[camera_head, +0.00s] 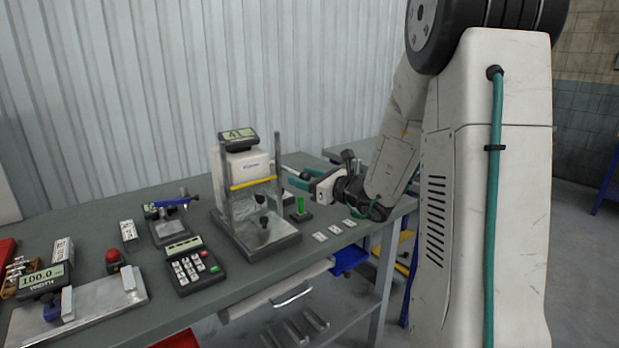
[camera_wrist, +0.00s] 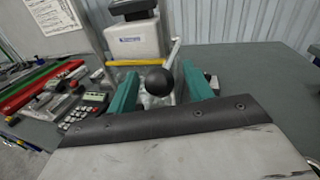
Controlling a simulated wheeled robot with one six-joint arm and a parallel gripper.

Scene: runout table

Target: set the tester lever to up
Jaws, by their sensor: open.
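The tester (camera_head: 250,165) stands on the bench, a white box between two grey posts with a display on top and a yellow bar across its front. It also shows in the wrist view (camera_wrist: 132,42). Its lever is a pale rod (camera_head: 292,170) on the right side. In the wrist view the lever ends in a black ball knob (camera_wrist: 159,81). My gripper (camera_head: 296,179) is at the tester's right side, its teal fingers open. In the wrist view the knob appears between the fingers; I cannot tell whether either touches it.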

